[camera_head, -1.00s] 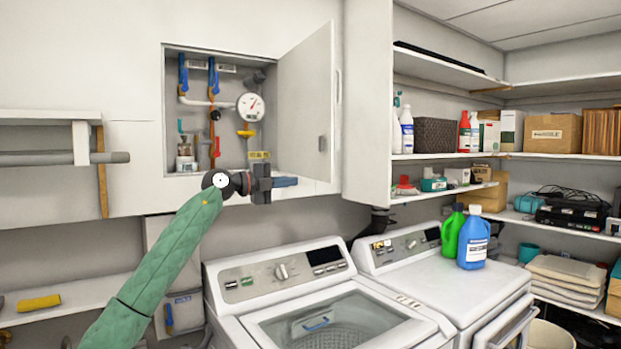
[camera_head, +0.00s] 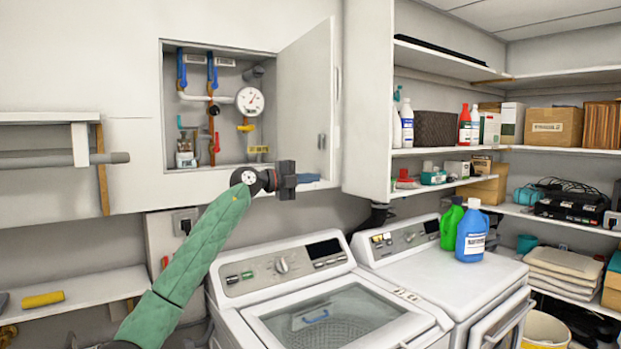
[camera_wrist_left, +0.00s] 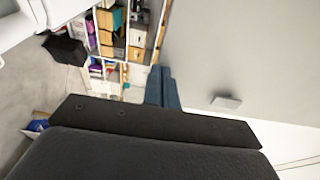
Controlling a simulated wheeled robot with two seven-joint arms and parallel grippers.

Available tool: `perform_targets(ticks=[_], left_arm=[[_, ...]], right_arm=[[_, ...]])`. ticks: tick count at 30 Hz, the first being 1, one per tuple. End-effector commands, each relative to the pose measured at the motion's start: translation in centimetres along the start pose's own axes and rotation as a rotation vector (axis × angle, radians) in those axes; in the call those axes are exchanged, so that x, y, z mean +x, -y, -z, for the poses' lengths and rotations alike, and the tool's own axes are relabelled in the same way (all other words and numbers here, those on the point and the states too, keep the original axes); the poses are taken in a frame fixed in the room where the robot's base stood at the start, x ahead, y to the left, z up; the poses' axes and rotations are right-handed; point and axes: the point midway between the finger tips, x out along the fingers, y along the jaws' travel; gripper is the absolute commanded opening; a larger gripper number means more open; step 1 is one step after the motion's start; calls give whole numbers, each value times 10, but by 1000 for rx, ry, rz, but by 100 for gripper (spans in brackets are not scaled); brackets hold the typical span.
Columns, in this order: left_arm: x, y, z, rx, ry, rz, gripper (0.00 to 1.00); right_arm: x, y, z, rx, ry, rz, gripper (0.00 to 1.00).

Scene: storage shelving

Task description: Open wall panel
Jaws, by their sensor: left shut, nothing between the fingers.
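The wall panel door (camera_head: 306,103) is a white door hinged open on the right of a recessed wall box (camera_head: 168,110). Inside the box show pipes, blue-handled valves and a round gauge (camera_head: 250,100). A small handle (camera_head: 321,142) sits near the door's free edge. In the left wrist view the fingers (camera_wrist_left: 162,88) are close together beside a large pale surface (camera_wrist_left: 228,50) with a small grey handle-like block (camera_wrist_left: 226,103). My right gripper is not in view.
A washer (camera_head: 310,290) and dryer (camera_head: 430,260) stand below. Green (camera_head: 452,225) and blue (camera_head: 472,235) bottles stand on the dryer. A wall cabinet (camera_head: 366,100) is just right of the door. Loaded shelves (camera_head: 560,152) fill the right side.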

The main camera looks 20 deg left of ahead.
Motion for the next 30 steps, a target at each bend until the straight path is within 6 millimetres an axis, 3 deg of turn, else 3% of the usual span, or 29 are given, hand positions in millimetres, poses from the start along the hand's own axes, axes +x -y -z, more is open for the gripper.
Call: perform_targets(ticks=[11,16,20,30], left_arm=[[2,0,0,0,-1,0,0],[18,2,2,0,-2,0,0],[44,3,4,-1,-3,0,0],[134,4,-5,-2,-1,0,0]], right_arm=[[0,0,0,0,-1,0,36],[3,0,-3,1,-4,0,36],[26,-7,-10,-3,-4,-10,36],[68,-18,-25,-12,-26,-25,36]])
